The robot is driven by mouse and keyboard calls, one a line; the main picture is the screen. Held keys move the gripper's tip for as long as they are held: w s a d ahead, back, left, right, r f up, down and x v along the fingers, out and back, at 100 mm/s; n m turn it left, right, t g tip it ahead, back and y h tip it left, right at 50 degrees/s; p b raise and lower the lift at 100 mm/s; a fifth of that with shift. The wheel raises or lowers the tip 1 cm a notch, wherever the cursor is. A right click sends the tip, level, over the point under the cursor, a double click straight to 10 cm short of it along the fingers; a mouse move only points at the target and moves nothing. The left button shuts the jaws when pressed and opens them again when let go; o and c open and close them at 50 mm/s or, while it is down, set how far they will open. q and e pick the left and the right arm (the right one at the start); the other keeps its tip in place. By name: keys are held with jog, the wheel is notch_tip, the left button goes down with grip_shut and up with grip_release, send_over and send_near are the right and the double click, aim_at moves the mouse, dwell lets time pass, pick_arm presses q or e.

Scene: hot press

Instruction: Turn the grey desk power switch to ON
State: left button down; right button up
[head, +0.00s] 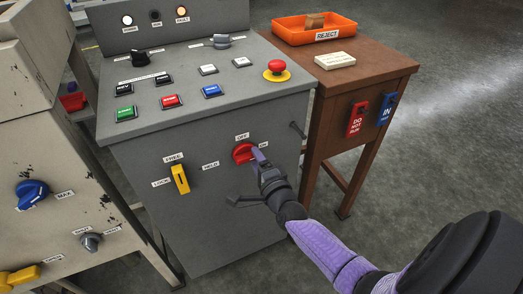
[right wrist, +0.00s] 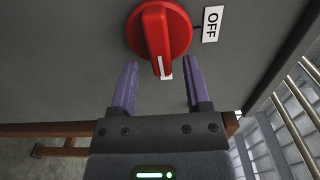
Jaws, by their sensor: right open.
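The power switch is a red rotary knob (head: 242,153) on the front of the grey desk (head: 200,235). An OFF label (head: 242,136) is above it and an ON label (head: 263,145) is at its right, partly covered. My right gripper (head: 257,155) is open at the knob's right side. In the right wrist view its purple fingers (right wrist: 161,68) stand on either side of the end of the knob's bar (right wrist: 157,35), with gaps showing. The bar's end points away from OFF by about a quarter turn, with a white patch just beyond it. My left gripper is out of view.
A yellow lever (head: 180,179) sits left of the knob. Buttons and a red emergency stop (head: 276,70) are on the desk top. A brown table (head: 375,62) stands to the right.

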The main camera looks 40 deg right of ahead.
jog(key=p+v, duration=0.2)
jog(key=v, duration=0.7)
jog(key=shift+s+p, duration=0.2)
jog(key=shift+p, duration=0.2)
jog(key=shift+a, duration=0.1)
